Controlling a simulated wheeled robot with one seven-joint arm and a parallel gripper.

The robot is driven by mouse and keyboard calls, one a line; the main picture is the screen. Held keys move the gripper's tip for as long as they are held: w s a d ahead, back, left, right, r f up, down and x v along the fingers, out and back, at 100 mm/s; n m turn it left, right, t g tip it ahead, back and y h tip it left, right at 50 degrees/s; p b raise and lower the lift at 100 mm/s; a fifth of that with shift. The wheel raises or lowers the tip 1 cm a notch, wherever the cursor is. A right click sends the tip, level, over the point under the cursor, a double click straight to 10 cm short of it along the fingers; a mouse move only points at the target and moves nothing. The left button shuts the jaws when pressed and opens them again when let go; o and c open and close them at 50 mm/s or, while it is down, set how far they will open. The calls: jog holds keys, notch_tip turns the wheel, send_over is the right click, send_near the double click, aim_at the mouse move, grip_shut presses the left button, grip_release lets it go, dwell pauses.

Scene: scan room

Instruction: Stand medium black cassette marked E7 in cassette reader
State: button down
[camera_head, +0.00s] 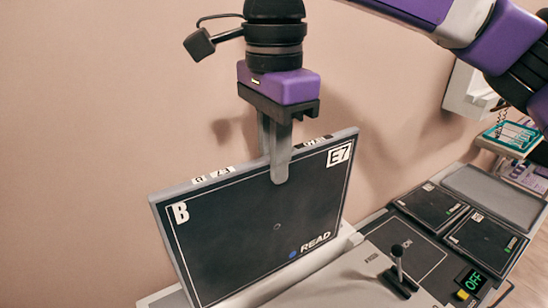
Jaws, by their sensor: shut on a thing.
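My gripper (279,165) points down and is shut on the top edge of the black cassette (255,235), with one finger showing on the near face. The cassette is a flat black panel with a pale rim, held upright. It is marked "E7" at its top right, "B" at its top left and "READ" with a blue dot near the bottom. Its lower edge is at a pale ledge (351,240) on the right, which may be part of the cassette reader. I cannot tell whether the cassette rests in a slot there.
A wall-mounted box (468,92) and a teal tray (512,138) are at the upper right.

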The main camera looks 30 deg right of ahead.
aim_at(275, 190)
jog(key=shift+w+d+f, duration=0.1)
jog(key=shift+w+d, duration=0.05)
jog(key=shift+f+b, duration=1.8)
jog(key=shift+f, duration=0.95)
